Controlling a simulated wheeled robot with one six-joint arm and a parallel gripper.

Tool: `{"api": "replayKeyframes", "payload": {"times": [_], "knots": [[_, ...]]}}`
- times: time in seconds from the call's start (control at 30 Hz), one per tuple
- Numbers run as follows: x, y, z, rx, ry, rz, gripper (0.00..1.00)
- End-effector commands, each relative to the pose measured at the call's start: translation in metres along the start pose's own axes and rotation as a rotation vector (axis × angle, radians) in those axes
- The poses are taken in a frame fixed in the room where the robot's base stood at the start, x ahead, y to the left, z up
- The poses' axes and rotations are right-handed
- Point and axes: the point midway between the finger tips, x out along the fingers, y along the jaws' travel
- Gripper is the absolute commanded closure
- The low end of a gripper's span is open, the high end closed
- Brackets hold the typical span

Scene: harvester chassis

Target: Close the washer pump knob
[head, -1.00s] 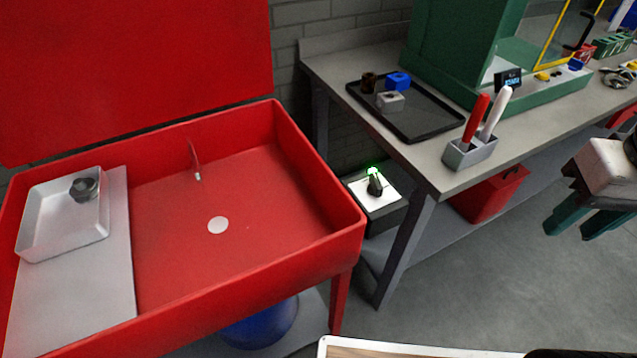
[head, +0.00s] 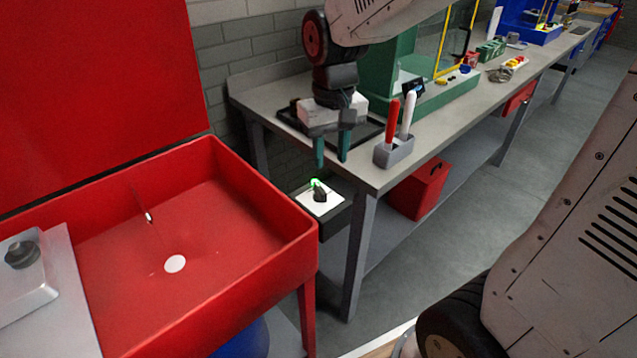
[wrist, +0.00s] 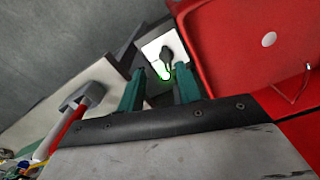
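The washer pump knob (head: 319,192) is a dark knob on a white plate on top of a dark box, between the red washer and the workbench. A green light glows at its edge. It also shows in the wrist view (wrist: 168,55), beyond my fingertips, with the green glow on the near side. My gripper (head: 332,165) points down above and slightly behind the knob, apart from it. Its two teal fingers are spread with nothing between them; they show in the wrist view too (wrist: 158,80).
The red washer basin (head: 262,190) stands left of the knob. The grey workbench (head: 365,180) is close on the right, with a holder (head: 394,152) of red and white tools near its corner. A black tray (head: 290,113) lies behind my gripper. A red box (head: 420,188) sits below.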

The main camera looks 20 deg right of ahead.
Motion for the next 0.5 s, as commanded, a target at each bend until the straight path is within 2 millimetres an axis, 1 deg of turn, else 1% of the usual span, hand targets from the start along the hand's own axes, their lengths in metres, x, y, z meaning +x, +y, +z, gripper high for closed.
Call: {"api": "replayKeyframes", "payload": {"times": [0.03, 0.1, 0.2, 0.37, 0.5], "knots": [[0.009, -0.003, -0.011, -0.002, -0.01, 0.0, 0.65], [0.017, -0.005, -0.021, -0.003, -0.015, 0.0, 0.65], [0.025, -0.007, -0.03, -0.004, -0.018, 0.0, 0.65], [0.042, -0.008, -0.032, -0.004, -0.02, 0.001, 0.65], [0.065, -0.008, -0.031, -0.004, -0.022, 0.001, 0.65]]}}
